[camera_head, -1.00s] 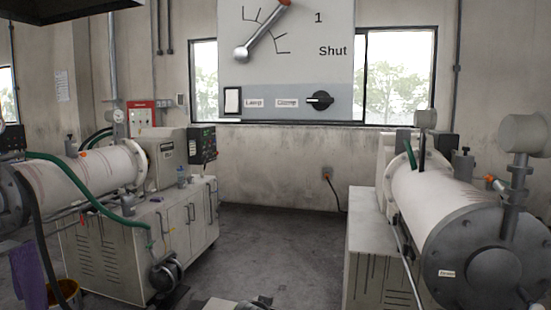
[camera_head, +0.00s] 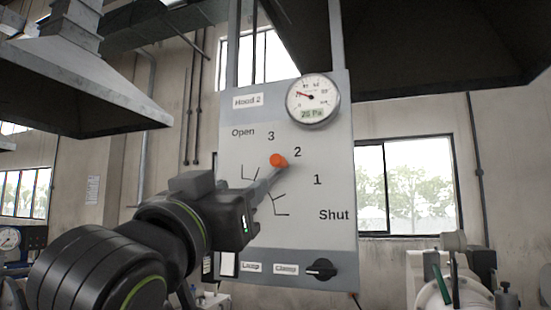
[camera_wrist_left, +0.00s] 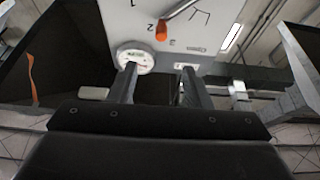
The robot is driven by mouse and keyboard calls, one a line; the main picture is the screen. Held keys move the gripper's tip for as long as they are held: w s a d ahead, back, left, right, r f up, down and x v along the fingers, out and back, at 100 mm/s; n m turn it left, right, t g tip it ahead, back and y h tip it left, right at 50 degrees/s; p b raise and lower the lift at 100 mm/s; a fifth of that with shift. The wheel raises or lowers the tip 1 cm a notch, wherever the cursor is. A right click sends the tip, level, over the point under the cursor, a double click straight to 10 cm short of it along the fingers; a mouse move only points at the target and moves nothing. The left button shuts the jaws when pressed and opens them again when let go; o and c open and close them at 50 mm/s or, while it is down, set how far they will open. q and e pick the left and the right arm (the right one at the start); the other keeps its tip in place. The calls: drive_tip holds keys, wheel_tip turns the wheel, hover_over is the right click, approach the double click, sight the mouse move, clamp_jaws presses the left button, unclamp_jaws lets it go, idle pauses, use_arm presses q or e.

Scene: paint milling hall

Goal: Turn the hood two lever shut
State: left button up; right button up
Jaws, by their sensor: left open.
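The hood two panel (camera_head: 237,160) hangs upright, labelled "Hood 2", with a scale marked Open, 3, 2, 1 and Shut. Its lever has an orange tip (camera_head: 278,160) that points up and right, close to the 2. My left gripper (camera_head: 266,188) is in front of the panel and covers the lever's pivot and part of its rod. In the left wrist view the panel is upside down. There the two fingers of the left gripper (camera_wrist_left: 159,68) are apart and empty, with the orange tip (camera_wrist_left: 161,30) beyond the gap between them. My right gripper is not in view.
A round gauge (camera_head: 313,101) sits at the panel's top right. A lamp switch (camera_head: 228,264) and a black clamp knob (camera_head: 321,270) are at its bottom. Dark hoods (camera_head: 440,45) hang overhead on both sides. A milling machine (camera_head: 440,290) stands low at right.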

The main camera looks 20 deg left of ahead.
sight(275, 162)
use_arm(q)
drive_tip(key=p+x, duration=0.9)
drive_tip(key=x, duration=0.7)
drive_tip(key=shift+w+r, duration=0.15)
drive_tip(key=shift+r, duration=0.15)
drive_tip(key=shift+w, duration=0.4)
clamp_jaws()
